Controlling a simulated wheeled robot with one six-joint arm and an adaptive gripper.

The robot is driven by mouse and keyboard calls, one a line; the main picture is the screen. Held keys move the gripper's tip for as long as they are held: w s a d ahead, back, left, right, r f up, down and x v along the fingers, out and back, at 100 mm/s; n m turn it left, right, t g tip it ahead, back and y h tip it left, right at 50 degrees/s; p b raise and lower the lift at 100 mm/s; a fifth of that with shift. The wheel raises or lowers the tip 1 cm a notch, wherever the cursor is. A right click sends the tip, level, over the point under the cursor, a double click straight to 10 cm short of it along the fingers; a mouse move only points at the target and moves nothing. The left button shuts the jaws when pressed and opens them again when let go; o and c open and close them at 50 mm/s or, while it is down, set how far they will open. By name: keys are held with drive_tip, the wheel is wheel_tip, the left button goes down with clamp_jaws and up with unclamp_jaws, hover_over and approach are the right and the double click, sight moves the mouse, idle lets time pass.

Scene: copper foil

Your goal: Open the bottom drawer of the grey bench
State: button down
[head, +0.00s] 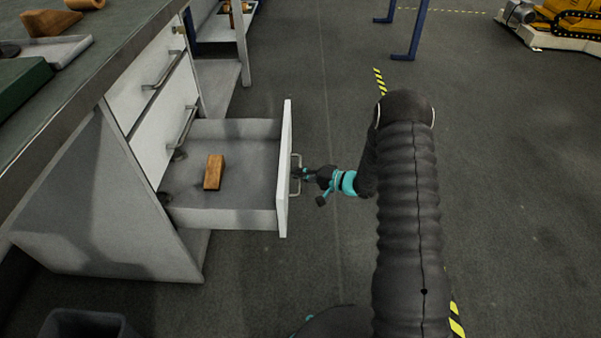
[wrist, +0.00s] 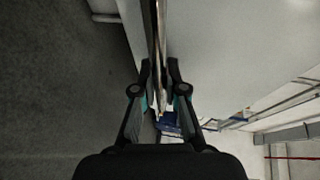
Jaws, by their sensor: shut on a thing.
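The grey bench (head: 78,222) stands at the left in the head view. Its bottom drawer (head: 245,190) is pulled far out to the right, with its white front (head: 285,170) upright. A brown wedge-shaped block (head: 214,172) lies inside it. My gripper (head: 303,174) is at the drawer's metal handle (head: 297,160), on the outer side of the front. In the wrist view my gripper (wrist: 160,75) is shut on the handle bar (wrist: 155,35), beside the pale drawer front (wrist: 215,50). The fingertips are small and partly hidden in the head view.
Two upper drawers (head: 160,110) are shut above the open one. The bench top (head: 70,95) carries a tray, a green item and wooden pieces. A dark bin (head: 85,325) stands at the lower left.

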drive_tip(key=shift+w+d, duration=0.1)
drive_tip(key=shift+w, duration=0.05)
drive_tip(key=c, duration=1.2)
unclamp_jaws()
drive_tip(key=v, duration=1.2)
